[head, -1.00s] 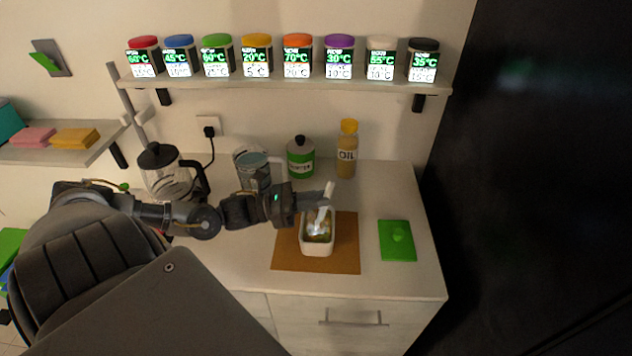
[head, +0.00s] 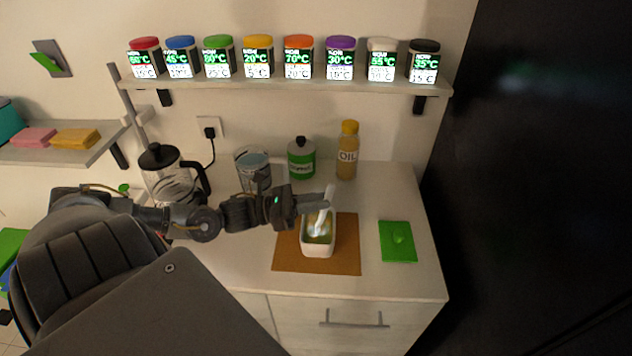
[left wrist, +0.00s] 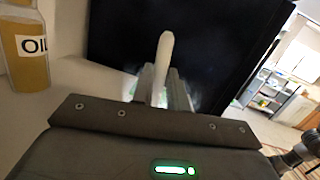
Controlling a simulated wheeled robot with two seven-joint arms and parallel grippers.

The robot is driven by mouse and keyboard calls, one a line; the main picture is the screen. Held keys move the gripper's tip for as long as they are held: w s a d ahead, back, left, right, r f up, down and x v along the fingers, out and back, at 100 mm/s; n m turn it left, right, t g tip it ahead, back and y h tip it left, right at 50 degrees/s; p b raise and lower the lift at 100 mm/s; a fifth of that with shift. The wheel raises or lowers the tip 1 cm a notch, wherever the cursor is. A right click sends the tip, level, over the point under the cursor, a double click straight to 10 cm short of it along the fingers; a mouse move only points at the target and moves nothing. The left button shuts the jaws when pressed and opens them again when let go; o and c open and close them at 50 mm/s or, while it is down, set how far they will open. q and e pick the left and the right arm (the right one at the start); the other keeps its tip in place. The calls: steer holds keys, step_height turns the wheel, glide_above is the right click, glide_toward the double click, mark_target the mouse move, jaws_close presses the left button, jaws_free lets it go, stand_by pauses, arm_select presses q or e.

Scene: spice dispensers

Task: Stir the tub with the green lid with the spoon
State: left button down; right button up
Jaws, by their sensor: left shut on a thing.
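The open white tub (head: 318,245) stands on a brown mat (head: 290,257) on the counter, with food of mixed colour inside. A green lid (head: 398,241) with a round knob lies flat on the counter to the right of the mat. My left gripper (head: 322,204) is shut on the white spoon (head: 330,193) above the tub. The spoon's handle also shows between the fingers in the left wrist view (left wrist: 164,60). Its lower end reaches down into the tub; whether it touches the contents is hard to tell. My right gripper is not in view.
A glass jug (head: 165,180), a clear container (head: 253,172), a green canister (head: 301,160) and an oil bottle (head: 347,152) stand at the back. Several spice dispensers line the shelf (head: 270,86) above. Counter around the green lid is free.

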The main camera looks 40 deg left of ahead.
arm_select(q)
steer(key=shift+w+a, duration=0.15)
steer(key=shift+w, duration=0.05)
steer(key=shift+w+f, duration=0.1)
steer(key=shift+w, duration=0.15)
steer(key=shift+a, duration=0.1)
step_height(320, 180, up, 6)
steer(key=w+p, duration=0.1)
steer(key=p, duration=0.2)
steer(key=shift+w+d, duration=0.15)
steer(key=shift+d, duration=0.2)
steer(key=shift+p, duration=0.3)
step_height(320, 180, up, 5)
steer(key=p, duration=0.3)
steer(key=shift+p, duration=0.3)
